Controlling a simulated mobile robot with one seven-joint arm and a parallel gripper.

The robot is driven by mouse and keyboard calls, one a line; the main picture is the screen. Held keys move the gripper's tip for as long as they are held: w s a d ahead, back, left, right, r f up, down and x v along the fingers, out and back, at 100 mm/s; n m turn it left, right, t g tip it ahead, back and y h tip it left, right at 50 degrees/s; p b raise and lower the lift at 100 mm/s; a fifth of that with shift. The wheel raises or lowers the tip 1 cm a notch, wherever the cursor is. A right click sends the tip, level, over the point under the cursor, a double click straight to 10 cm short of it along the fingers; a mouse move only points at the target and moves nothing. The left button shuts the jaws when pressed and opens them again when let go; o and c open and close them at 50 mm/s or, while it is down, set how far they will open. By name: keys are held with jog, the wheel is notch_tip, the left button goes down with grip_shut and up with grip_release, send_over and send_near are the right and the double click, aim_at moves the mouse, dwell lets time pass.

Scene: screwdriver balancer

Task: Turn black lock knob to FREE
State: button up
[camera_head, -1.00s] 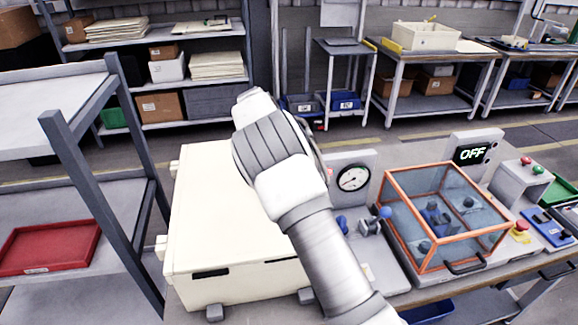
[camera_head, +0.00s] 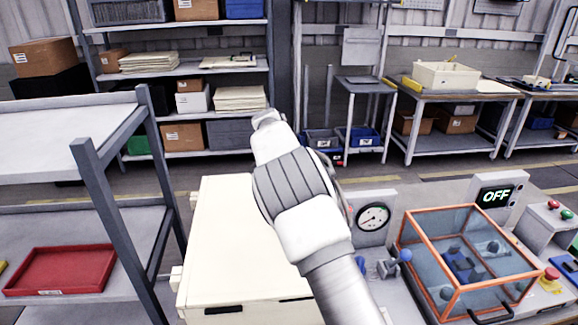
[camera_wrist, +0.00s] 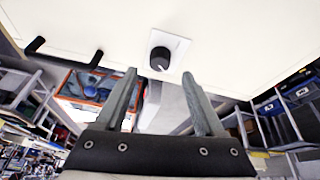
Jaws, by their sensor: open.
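The black lock knob (camera_wrist: 160,59) shows in the wrist view on a small white plate (camera_wrist: 180,46) fixed to a cream panel. A light pointer mark is on the knob, but I cannot read any lettering there. My gripper (camera_wrist: 160,80) is open, with its two grey fingers apart. The knob lies ahead of the fingertips, in line with the gap between them, and no contact shows. In the head view the cream cabinet (camera_head: 215,240) stands left of my arm, which hides part of it. The knob and fingers do not show in the head view.
In the head view, a gauge (camera_head: 373,217), a blue-knobbed lever (camera_head: 404,256), an orange-framed clear box (camera_head: 470,262) and an OFF display (camera_head: 496,195) are right of my arm. A shelf with a red tray (camera_head: 60,270) is left.

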jog(key=p+v, duration=0.1)
jog(key=v, duration=1.2)
jog(key=shift+p, duration=0.3)
jog(key=shift+d, duration=0.1)
jog(key=s+d+r+n+t+y, duration=0.1)
jog(key=s+d+r+n+y, duration=0.15)
jog(key=s+d+r, duration=0.45)
jog(key=s+d+r+n+y, duration=0.25)
jog(key=s+d+r, duration=0.25)
jog(key=d, duration=0.4)
jog(key=s+d+f+n+t, duration=0.1)
jog(key=s+f+n, duration=0.1)
jog(key=s, duration=0.6)
jog(key=s+d+f+n+t, duration=0.1)
jog(key=s+f+n, duration=0.2)
jog(key=s, duration=0.6)
jog(key=s+d+f+n+t, duration=0.1)
jog(key=s+d+f+n, duration=0.1)
jog(key=s, duration=0.7)
jog(key=shift+f+n+h, duration=0.3)
jog(key=shift+f+n, duration=0.05)
jog(key=shift+n, duration=0.45)
jog(key=shift+s, duration=0.1)
